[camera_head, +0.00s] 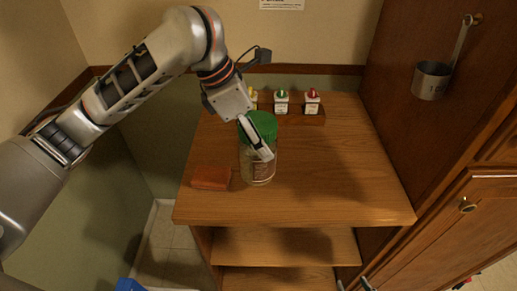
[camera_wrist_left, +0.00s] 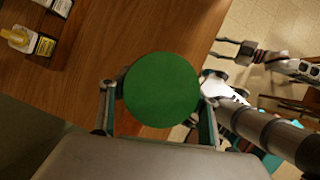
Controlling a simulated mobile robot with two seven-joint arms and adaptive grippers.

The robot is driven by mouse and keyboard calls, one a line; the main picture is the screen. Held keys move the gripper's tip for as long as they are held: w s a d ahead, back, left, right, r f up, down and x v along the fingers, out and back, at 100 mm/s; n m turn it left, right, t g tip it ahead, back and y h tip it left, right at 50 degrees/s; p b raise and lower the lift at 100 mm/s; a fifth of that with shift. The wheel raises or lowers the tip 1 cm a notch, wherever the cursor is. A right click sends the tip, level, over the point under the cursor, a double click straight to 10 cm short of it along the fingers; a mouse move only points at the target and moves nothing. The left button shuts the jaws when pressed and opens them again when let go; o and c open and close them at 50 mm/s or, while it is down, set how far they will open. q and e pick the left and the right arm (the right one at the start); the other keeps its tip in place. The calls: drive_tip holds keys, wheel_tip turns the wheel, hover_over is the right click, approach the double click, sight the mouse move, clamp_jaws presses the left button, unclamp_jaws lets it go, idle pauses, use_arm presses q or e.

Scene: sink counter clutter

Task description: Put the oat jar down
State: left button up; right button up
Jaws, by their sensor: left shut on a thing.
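The oat jar (camera_head: 258,165) is clear with a green lid (camera_head: 262,121) and stands upright over the wooden counter, near its middle. I cannot tell whether its base touches the wood. My left gripper (camera_head: 256,138) is shut on the jar near its lid, with one finger showing across the front. In the left wrist view, the green lid (camera_wrist_left: 161,89) lies between the two fingers of my left gripper (camera_wrist_left: 158,110); the jar's body is hidden below it. My right gripper (camera_wrist_left: 228,49) shows in the left wrist view, away from the counter, with its fingers apart and empty.
A reddish-brown block (camera_head: 211,178) lies left of the jar. A wooden rack (camera_head: 300,116) with small coloured-top bottles stands behind. A metal cup (camera_head: 431,80) hangs on the right cabinet. The counter (camera_head: 335,190) is clear right of the jar.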

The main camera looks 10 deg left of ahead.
use_arm(q)
wheel_tip(320, 180, down, 3)
drive_tip(key=shift+r, duration=0.1)
drive_tip(key=shift+f, duration=0.5)
use_arm(e)
drive_tip(key=shift+w+a+r, duration=0.1)
drive_tip(key=shift+a, duration=0.1)
use_arm(q)
drive_tip(key=o, duration=1.5)
drive_tip(key=shift+f, duration=0.1)
drive_tip(key=shift+o, duration=0.2)
use_arm(e)
drive_tip(key=shift+d, duration=0.1)
